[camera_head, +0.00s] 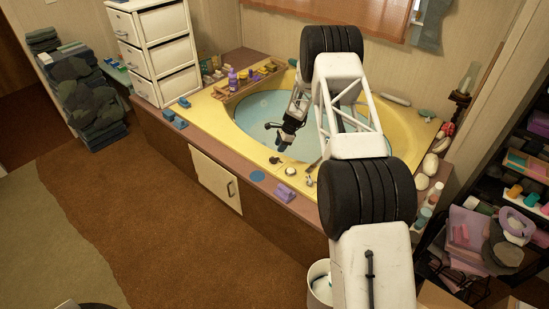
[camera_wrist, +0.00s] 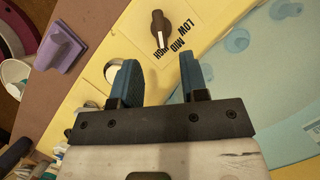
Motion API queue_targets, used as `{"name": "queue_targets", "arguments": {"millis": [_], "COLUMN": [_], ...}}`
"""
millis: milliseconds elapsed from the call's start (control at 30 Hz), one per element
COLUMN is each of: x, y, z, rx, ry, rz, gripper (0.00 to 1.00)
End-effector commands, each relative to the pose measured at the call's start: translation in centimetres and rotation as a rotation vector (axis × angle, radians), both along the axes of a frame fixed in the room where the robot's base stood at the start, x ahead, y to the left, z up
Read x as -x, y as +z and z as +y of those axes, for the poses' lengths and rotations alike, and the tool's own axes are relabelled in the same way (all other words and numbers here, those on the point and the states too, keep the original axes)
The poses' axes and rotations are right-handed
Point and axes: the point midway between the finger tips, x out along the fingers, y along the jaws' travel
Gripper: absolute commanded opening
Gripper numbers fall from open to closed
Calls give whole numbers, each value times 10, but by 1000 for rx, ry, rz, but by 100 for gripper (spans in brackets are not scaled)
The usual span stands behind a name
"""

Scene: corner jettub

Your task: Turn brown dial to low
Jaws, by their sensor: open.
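The brown dial (camera_wrist: 158,30) sits on the yellow tub rim (camera_wrist: 105,50) in the wrist view, beside black printed labels LOW, MID and HIGH (camera_wrist: 176,45). Its narrow end points down in the picture, towards HIGH. In the head view the dial (camera_head: 275,160) is a small dark shape on the tub's front rim. My gripper (camera_wrist: 158,70) is open and empty, its two blue fingers spread just below the dial in the wrist picture. The fingers appear apart from the dial. In the head view my gripper (camera_head: 279,136) hangs over the tub water near that rim.
A round white knob (camera_head: 291,171) and a metal faucet (camera_head: 310,174) stand near the dial. A purple block (camera_head: 286,193) and a blue disc (camera_head: 257,176) lie on the brown ledge. Bottles (camera_head: 428,205) stand to the right. Open water (camera_head: 258,112) lies behind the dial.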

Motion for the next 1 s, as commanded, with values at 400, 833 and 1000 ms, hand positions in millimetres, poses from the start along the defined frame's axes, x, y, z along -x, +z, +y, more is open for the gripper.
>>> {"name": "queue_targets", "arguments": {"millis": [400, 833, 1000], "x": [1, 4, 5], "y": [-9, -52, -65], "z": [4, 21, 26], "rx": [0, 0, 0], "ry": [1, 1, 1], "rz": [1, 1, 1], "gripper": [40, 40, 40]}}
